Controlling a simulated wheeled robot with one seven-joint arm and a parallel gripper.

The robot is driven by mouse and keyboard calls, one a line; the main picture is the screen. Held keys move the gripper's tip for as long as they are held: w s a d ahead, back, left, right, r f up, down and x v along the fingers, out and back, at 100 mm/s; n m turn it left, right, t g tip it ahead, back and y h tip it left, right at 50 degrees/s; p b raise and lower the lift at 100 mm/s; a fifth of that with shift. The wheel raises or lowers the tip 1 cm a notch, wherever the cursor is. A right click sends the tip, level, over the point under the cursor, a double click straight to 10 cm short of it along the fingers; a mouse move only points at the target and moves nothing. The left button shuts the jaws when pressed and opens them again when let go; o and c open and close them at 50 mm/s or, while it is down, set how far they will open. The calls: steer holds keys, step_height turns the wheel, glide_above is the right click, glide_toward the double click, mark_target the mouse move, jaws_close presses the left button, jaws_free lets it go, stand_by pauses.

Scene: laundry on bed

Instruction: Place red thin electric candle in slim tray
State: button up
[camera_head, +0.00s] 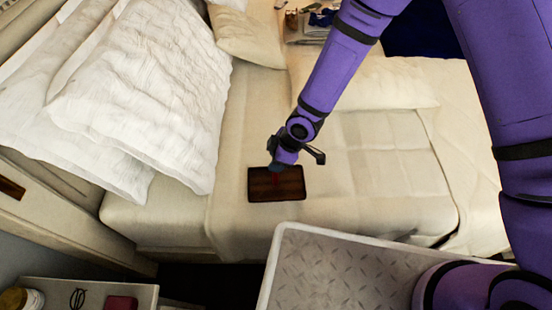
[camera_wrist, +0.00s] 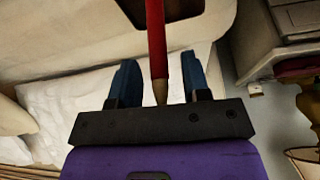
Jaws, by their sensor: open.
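The slim tray (camera_head: 291,189) is a dark brown shallow rectangle lying on the bed near its front edge. The red thin electric candle (camera_head: 275,179) shows as a small red streak over the tray, just below my gripper (camera_head: 273,171). In the wrist view the candle (camera_wrist: 156,40) runs between my two blue fingers (camera_wrist: 159,68), with a gap on each side. Its tan tip points toward the palm and its other end is near the tray (camera_wrist: 190,9). My gripper is open. Whether the candle touches the tray floor is hidden.
White pillows (camera_head: 145,90) are piled to the left of the tray. The cream bedding (camera_head: 380,165) to the right is clear. A bedside surface with small items (camera_head: 305,22) stands at the back. A white-rimmed platform (camera_head: 340,265) is in front of the bed.

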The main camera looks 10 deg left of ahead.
steer(key=v, duration=1.1)
steer(key=shift+d+r, duration=0.2)
steer(key=shift+r, duration=0.15)
steer(key=shift+w, duration=0.1)
steer(key=w+d+r+m+t+h, duration=0.2)
steer(key=w+d+r+m, duration=0.15)
steer(key=d+r, duration=0.75)
steer(key=w+d+r+m+t+h, duration=0.2)
steer(key=d+r+m, duration=0.3)
steer(key=d+r, duration=0.55)
steer(key=s+d+r+m+t, duration=0.1)
steer(key=s+d+r+m, duration=0.4)
steer(key=s+d+r, duration=0.2)
steer(key=s+d+r+m, duration=0.6)
steer(key=s+d+r, duration=0.1)
steer(key=s, duration=0.5)
steer(key=shift+d+r+t, duration=0.4)
steer(key=shift+r, duration=0.4)
steer(key=shift+w, duration=0.1)
